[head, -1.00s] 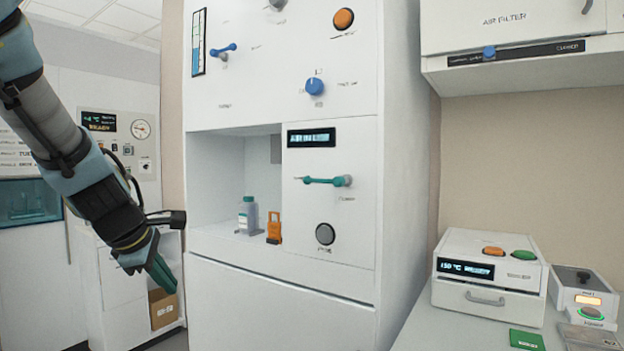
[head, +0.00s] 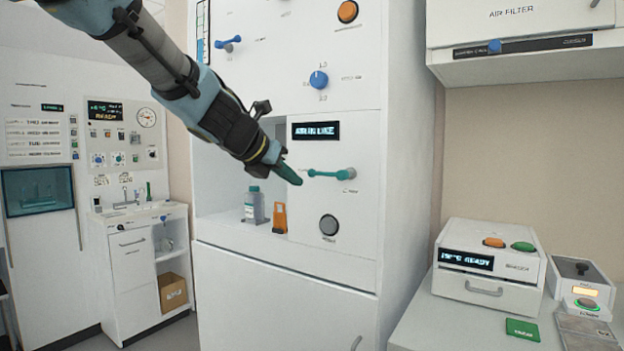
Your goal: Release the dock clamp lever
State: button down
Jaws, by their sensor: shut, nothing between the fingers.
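The teal lever (head: 331,174) on the white cabinet's front panel lies about horizontal, its grey pivot at the right end. Its label is too small to read surely, so I cannot tell for certain that it is the clamp lever. My gripper (head: 295,179) is shut and empty. Its fingertips show just left of the lever's free end; I cannot tell whether they touch it. A second lever, blue (head: 229,43), is higher on the same cabinet.
A lit display (head: 316,131) is above the teal lever and a grey round button (head: 329,225) below it. A grey bottle (head: 254,206) and an orange holder (head: 280,218) stand in the open recess. A boxy device (head: 490,265) sits on the right counter.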

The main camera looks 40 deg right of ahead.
aim_at(326, 174)
jog(key=x, duration=1)
jog(key=r+p, duration=0.3)
jog(key=r, duration=0.1)
jog(key=shift+w+d, duration=0.1)
jog(key=shift+d, duration=0.25)
jog(key=shift+w+r, duration=0.1)
jog(key=shift+r+t, duration=0.1)
jog(key=shift+t, duration=0.2)
jog(key=shift+m+p, duration=0.3)
